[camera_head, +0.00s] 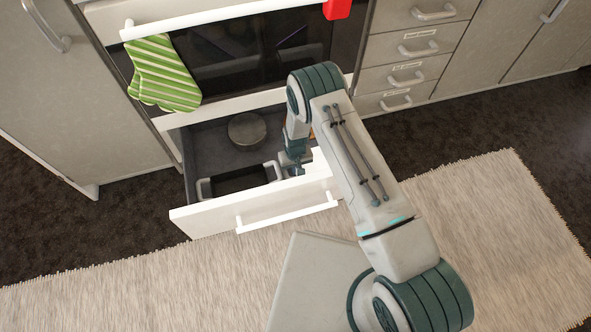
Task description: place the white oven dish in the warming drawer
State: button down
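The warming drawer (205,218) below the oven is pulled open, with its white front panel toward me. A white piece that looks like part of the oven dish (319,164) shows at the drawer's right side, just right of my gripper. My arm hides most of it, so I cannot tell whether it rests in the drawer or is held. My gripper (293,170) points down over the right part of the drawer, close to that white piece. Its fingers are small and partly hidden, so their opening is unclear.
Inside the drawer stand a round grey pot or tin (247,130) at the back and a dark rectangular pan (240,181) with pale handles in front. A green striped cloth (163,75) and a red item (337,9) hang on the oven handle. A pale rug (480,215) covers the floor.

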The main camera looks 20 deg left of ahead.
jog(key=shift+f, duration=0.15)
jog(key=c, duration=1.7)
grip_release()
